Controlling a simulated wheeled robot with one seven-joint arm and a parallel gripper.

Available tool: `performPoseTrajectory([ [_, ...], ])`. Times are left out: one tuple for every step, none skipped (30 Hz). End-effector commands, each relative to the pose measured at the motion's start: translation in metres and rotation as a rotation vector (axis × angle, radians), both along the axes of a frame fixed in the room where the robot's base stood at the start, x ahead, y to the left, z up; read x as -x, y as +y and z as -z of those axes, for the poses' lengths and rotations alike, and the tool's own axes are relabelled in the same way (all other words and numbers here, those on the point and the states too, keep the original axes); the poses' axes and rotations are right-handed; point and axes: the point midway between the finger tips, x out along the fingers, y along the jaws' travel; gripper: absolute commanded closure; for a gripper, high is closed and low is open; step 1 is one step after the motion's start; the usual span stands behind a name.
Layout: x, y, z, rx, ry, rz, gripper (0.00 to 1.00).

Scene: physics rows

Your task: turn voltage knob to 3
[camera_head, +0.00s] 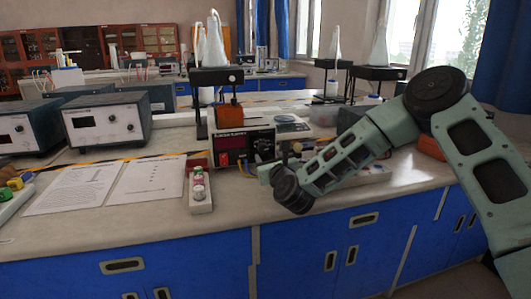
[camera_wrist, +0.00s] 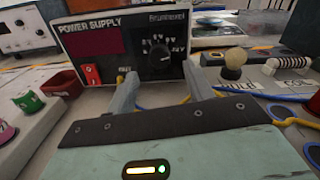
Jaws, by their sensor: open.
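The power supply (camera_wrist: 88,60) stands facing me in the wrist view, with a dark red display and a red switch (camera_wrist: 92,75) at its lower left. Its black round voltage knob (camera_wrist: 160,60) is on the right of the panel, with a dial of marks around its top; I cannot read its setting. My gripper (camera_wrist: 158,84) is open and empty. Its two fingers are apart, below and in front of the knob, and do not appear to touch it. In the head view the power supply (camera_head: 231,147) and knob (camera_head: 263,147) show just beyond my wrist.
A board with a bulb (camera_wrist: 234,64) and a coil stands right of the supply, with blue and yellow wires near it. A narrow block with coloured pieces (camera_head: 200,190) lies to the left, beside paper sheets (camera_head: 105,187). Grey instruments (camera_head: 108,120) stand further left.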

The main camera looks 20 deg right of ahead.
Motion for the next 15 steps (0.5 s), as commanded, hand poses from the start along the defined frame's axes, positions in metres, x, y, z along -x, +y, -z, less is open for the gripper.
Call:
performPoseTrajectory([
  [-0.01,0.001,-0.001,-0.001,-0.002,0.0,0.48],
  [-0.015,0.001,-0.001,0.0,-0.002,0.001,0.48],
  [-0.021,0.001,-0.001,0.0,-0.001,0.0,0.48],
  [-0.025,0.0,0.0,0.0,-0.002,0.001,0.48],
  [-0.029,0.0,0.0,0.0,-0.001,0.0,0.48],
  [-0.033,0.001,0.0,0.0,-0.001,0.0,0.48],
  [-0.036,0.001,0.0,0.0,0.0,-0.001,0.48],
  [-0.038,0.001,0.0,0.0,-0.001,-0.001,0.48],
  [-0.041,0.001,0.0,0.0,-0.001,-0.001,0.48],
  [-0.042,0.001,0.0,0.0,0.0,-0.002,0.48],
  [-0.043,0.001,0.0,0.0,0.0,-0.002,0.48],
  [-0.044,0.001,0.0,0.0,0.0,-0.002,0.48],
  [-0.045,0.001,0.0,0.0,0.0,-0.002,0.48],
  [-0.045,0.001,0.0,0.0,-0.001,-0.002,0.48],
  [-0.046,0.001,0.0,0.001,-0.001,-0.002,0.48],
])
